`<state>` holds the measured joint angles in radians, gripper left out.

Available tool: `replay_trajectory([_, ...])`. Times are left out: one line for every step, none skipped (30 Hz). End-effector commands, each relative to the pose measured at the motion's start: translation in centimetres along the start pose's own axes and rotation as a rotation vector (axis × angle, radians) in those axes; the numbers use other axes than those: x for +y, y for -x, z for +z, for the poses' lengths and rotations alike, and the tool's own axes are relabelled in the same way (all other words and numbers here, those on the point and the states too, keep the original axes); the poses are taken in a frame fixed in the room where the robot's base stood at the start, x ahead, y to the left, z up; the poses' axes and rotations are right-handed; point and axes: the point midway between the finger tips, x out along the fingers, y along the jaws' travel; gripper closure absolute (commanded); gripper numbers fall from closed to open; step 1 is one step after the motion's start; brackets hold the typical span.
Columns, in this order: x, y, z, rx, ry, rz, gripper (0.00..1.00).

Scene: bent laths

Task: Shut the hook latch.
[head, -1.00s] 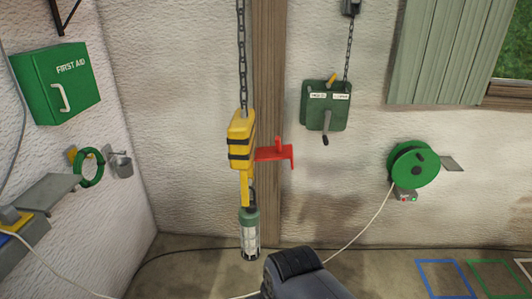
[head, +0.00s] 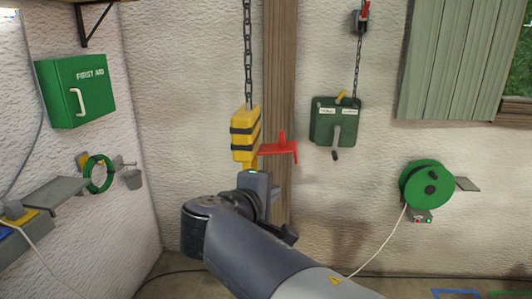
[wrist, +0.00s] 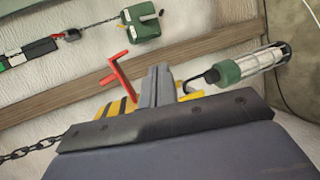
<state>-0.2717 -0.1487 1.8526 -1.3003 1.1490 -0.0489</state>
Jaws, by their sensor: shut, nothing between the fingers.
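The yellow hook block with black bands (head: 245,134) hangs on a chain in the head view. A red latch lever (head: 280,149) sticks out to its right. In the wrist view the lever (wrist: 115,75) stands left of my fingers, with the block (wrist: 112,108) partly hidden behind my gripper. My gripper (wrist: 157,86) is shut and empty, close to the hook; I cannot tell whether it touches. In the head view my gripper (head: 258,183) is just below the block and covers the lower hook. A caged green lamp (wrist: 245,66) hangs from the hook.
A wooden post (head: 279,80) stands behind the hook. A green hoist box (head: 334,122) and a green cable reel (head: 426,185) are on the wall to the right. A first aid box (head: 76,88) and a grey shelf (head: 62,190) are at left.

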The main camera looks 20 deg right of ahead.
Motion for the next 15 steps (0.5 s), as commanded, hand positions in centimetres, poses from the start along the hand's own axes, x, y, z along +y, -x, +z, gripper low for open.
replay_trajectory([0.8,0.1,-0.8,0.009,0.019,0.058,1.0])
replay_trajectory([1.6,0.3,-1.2,0.012,0.031,0.094,1.0])
replay_trajectory([2.5,0.5,-1.7,0.015,0.045,0.139,1.0])
replay_trajectory([3.2,0.7,-2.0,0.017,0.053,0.17,1.0])
replay_trajectory([3.8,0.9,-2.3,0.018,0.061,0.198,1.0])
replay_trajectory([4.5,1.2,-2.6,0.02,0.07,0.232,1.0])
replay_trajectory([5.0,1.4,-2.9,0.022,0.076,0.255,1.0])
replay_trajectory([5.4,1.5,-3.1,0.023,0.08,0.274,1.0])
replay_trajectory([5.9,1.7,-3.3,0.024,0.086,0.296,1.0])
replay_trajectory([6.2,1.9,-3.4,0.024,0.09,0.31,1.0])
replay_trajectory([6.4,2.0,-3.5,0.024,0.092,0.32,1.0])
replay_trajectory([6.7,2.1,-3.6,0.025,0.095,0.331,1.0])
replay_trajectory([6.8,2.2,-3.7,0.025,0.096,0.338,1.0])
replay_trajectory([6.9,2.2,-3.7,0.025,0.097,0.342,1.0])
replay_trajectory([7.0,2.3,-3.8,0.025,0.097,0.345,1.0])
